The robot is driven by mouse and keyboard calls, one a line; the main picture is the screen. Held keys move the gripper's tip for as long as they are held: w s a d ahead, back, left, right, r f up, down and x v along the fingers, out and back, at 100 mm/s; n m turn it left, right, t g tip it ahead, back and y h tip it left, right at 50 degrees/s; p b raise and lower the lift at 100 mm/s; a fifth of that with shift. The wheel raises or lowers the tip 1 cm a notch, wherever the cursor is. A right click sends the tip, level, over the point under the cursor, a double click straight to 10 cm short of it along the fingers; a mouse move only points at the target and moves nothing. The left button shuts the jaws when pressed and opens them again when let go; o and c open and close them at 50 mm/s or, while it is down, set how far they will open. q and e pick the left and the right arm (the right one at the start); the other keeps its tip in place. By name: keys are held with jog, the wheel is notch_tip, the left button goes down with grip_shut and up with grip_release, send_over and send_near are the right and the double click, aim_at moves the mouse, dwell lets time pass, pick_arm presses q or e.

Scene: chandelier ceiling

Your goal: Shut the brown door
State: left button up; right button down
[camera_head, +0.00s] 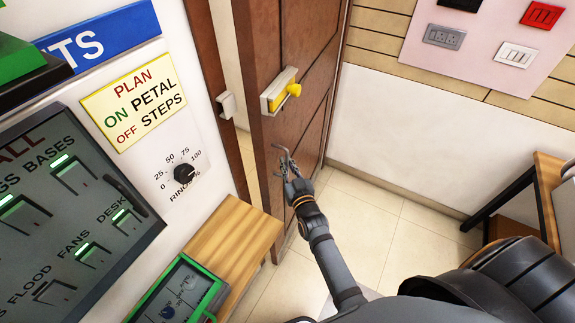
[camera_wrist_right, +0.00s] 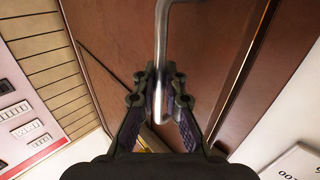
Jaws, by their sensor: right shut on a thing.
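The brown door (camera_head: 308,45) stands ajar in the head view, with a gap between its near edge and the brown door frame (camera_head: 204,40). A grey metal handle (camera_head: 281,149) is on its face, low on the panel. My right gripper (camera_head: 286,166) is at that handle. In the right wrist view the right gripper (camera_wrist_right: 163,90) is shut around the silver handle bar (camera_wrist_right: 161,40), with the brown door panel (camera_wrist_right: 115,30) behind it. My left gripper is out of view.
A pale catch (camera_head: 226,105) is on the frame across from the latch. A wooden ledge (camera_head: 225,240) and a green-edged device (camera_head: 180,290) stand left of the doorway. A wooden table (camera_head: 548,190) is at the right. Tiled floor (camera_head: 385,220) lies clear between.

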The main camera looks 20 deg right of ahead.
jog(key=shift+r, duration=0.15)
jog(key=c, duration=1.4)
grip_release()
jog(key=shift+c, duration=0.2)
jog(key=s, duration=0.7)
jog(key=shift+s, duration=0.2)
